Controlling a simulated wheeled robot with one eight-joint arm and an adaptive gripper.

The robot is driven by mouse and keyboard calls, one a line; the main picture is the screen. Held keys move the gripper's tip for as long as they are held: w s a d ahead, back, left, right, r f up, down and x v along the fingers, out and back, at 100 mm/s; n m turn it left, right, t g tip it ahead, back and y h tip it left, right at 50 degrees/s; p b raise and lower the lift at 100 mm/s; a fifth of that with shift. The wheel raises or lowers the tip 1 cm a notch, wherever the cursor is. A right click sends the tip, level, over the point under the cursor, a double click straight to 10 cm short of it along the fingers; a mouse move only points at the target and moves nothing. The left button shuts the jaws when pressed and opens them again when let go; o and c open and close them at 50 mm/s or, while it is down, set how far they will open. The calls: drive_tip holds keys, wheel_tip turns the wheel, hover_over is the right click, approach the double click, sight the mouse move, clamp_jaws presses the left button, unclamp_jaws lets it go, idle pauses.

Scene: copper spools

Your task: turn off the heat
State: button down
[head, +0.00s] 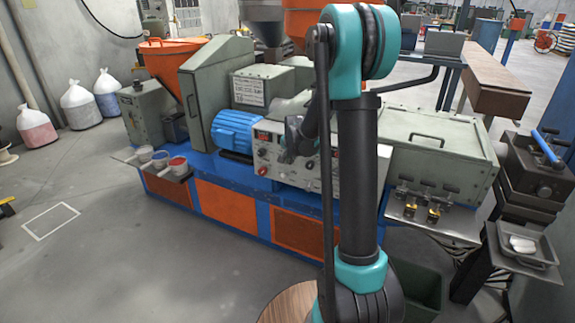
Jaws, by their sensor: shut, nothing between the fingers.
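A control panel (268,150) with small red and dark controls and a white meter-like area is on the front of the large blue and green machine (235,190). My gripper (287,156) is shut and empty in front of this panel. It covers part of the panel's controls, and my arm hides more of the panel to the right. I cannot tell from this view whether the gripper touches the panel. The control labels are too small to read, so I cannot tell which one is for the heat or how it is set.
A blue motor (235,131) sits left of the panel. A shelf with small cups (160,158) juts out at the machine's left. A metal tray (521,246) sticks out at right. Bags (78,105) stand by the left wall. The floor at front left is mostly clear.

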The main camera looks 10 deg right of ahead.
approach(286, 174)
drive_tip(key=x, duration=0.4)
drive_tip(key=shift+a+f, duration=0.1)
drive_tip(key=shift+f, duration=0.1)
drive_tip(key=shift+a, duration=0.1)
idle(0.4)
